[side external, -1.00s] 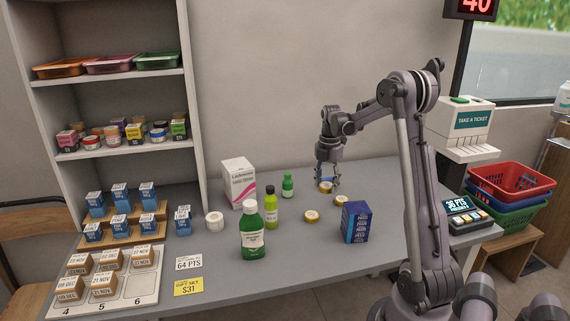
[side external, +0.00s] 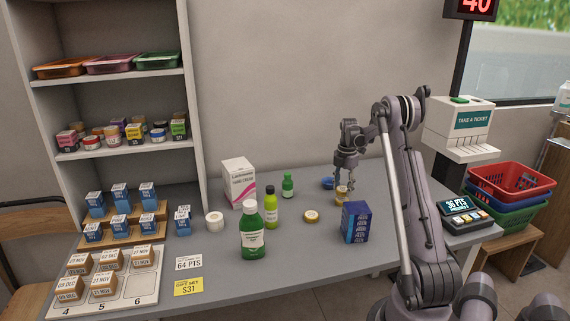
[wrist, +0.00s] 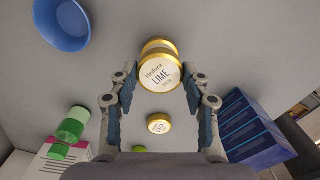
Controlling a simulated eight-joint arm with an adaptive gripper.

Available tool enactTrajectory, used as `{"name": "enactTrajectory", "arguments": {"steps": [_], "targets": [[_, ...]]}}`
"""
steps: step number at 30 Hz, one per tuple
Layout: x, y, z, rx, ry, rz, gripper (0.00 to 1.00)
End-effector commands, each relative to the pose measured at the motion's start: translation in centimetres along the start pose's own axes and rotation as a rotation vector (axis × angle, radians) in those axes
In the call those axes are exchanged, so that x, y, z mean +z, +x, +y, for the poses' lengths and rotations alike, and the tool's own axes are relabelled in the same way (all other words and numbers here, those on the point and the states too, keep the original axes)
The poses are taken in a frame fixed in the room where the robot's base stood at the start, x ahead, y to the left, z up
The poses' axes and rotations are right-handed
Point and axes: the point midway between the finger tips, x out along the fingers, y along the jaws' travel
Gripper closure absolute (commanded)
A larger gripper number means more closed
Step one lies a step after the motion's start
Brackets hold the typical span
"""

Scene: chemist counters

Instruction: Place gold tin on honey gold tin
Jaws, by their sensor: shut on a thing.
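In the side view the two gold tins (side external: 342,193) line up one over the other below my fingers. I cannot tell whether they touch. Another gold tin (side external: 311,216) lies on the counter to the left; it also shows in the wrist view (wrist: 158,123), its lettering too small to read.
A blue bowl (side external: 327,183) sits just behind and left of the tins. A dark blue box (side external: 355,222) stands close in front. Green bottles (side external: 252,232) and a white carton (side external: 239,183) stand to the left.

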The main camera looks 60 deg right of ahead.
Motion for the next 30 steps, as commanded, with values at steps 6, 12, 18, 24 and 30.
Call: {"name": "enactTrajectory", "arguments": {"steps": [6, 12, 18, 24, 30], "targets": [[0.0, 2.0, 0.0, 0.0, -0.001, 0.0, 0.79], [0.0, 2.0, 0.0, 0.0, -0.001, 0.0, 0.79], [0.0, 2.3, 0.0, 0.0, -0.001, 0.0, 0.32], [0.0, 2.3, 0.0, 0.0, -0.001, 0.0, 0.3], [0.0, 1.9, 0.0, 0.0, 0.0, 0.0, 0.3]]}}
